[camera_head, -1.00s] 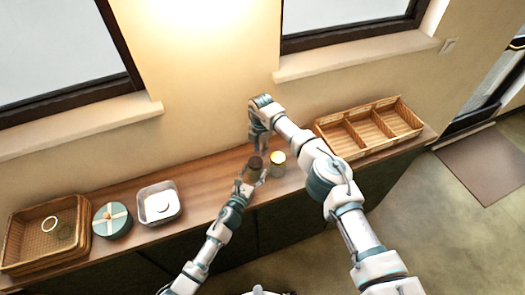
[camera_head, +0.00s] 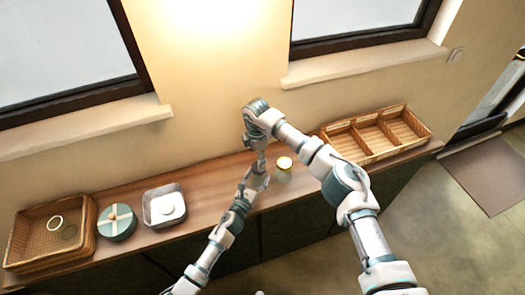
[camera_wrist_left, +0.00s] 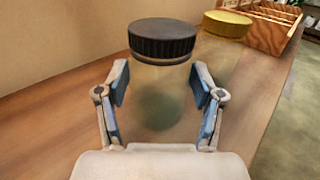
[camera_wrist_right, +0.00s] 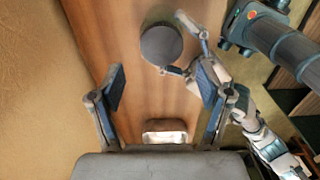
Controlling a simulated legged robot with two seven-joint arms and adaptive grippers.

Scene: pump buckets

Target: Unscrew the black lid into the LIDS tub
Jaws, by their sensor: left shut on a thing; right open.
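The black ribbed lid (camera_wrist_left: 162,42) sits on a clear jar (camera_wrist_left: 160,95) in the left wrist view. My left gripper (camera_wrist_left: 158,82) is shut around the jar's body, below the lid. In the right wrist view the lid (camera_wrist_right: 161,45) shows from above, ahead of my right gripper (camera_wrist_right: 162,88), which is open and empty. In the head view my right gripper (camera_head: 261,150) is above my left gripper (camera_head: 256,178); the two hide the jar. A square grey tub (camera_head: 150,217) with a pale round thing in it stands left of them; no label is readable.
A three-part wicker tray (camera_head: 345,160) is farther right. A round teal box (camera_head: 116,222) and a wicker basket (camera_head: 22,235) are at the left. The counter (camera_head: 208,192) between tub and grippers is clear.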

